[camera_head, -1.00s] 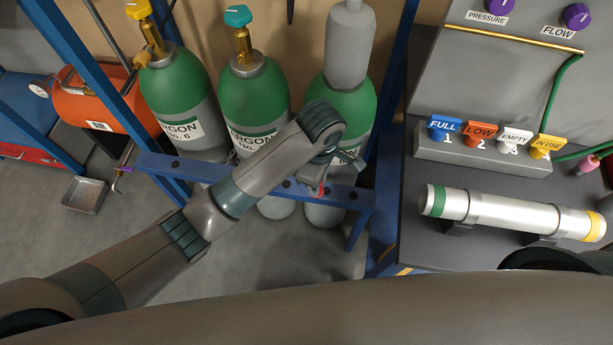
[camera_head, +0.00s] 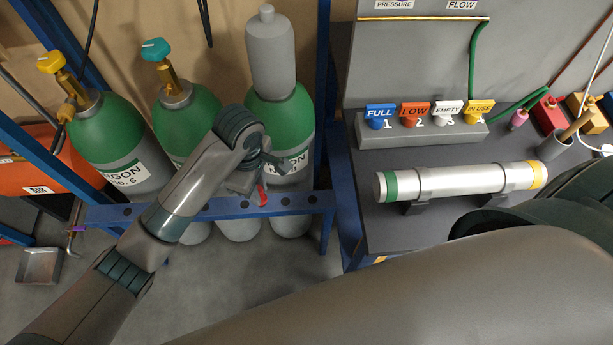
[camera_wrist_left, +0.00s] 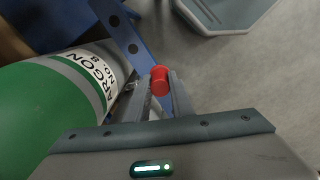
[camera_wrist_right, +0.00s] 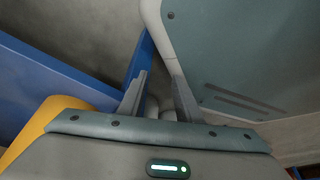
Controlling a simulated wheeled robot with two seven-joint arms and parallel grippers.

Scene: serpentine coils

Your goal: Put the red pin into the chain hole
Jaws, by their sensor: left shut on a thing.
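The red pin (camera_wrist_left: 160,78) is between the fingertips of my left gripper (camera_wrist_left: 160,92), which is shut on it. In the head view the red pin (camera_head: 262,194) shows small below my left gripper (camera_head: 262,172), in front of the blue rail (camera_head: 205,209) with its row of dark holes. Whether the pin touches the rail is unclear. I cannot make out the chain or its hole. My right gripper (camera_wrist_right: 158,98) is open and empty in its wrist view. It is hidden in the head view, where only my right arm shows.
Green and grey argon cylinders (camera_head: 112,150) stand behind the rail. A dark bench (camera_head: 400,245) at the right carries a silver tube (camera_head: 460,181) on supports and a block of coloured tags (camera_head: 420,130). A small metal tray (camera_head: 40,265) lies on the floor at left.

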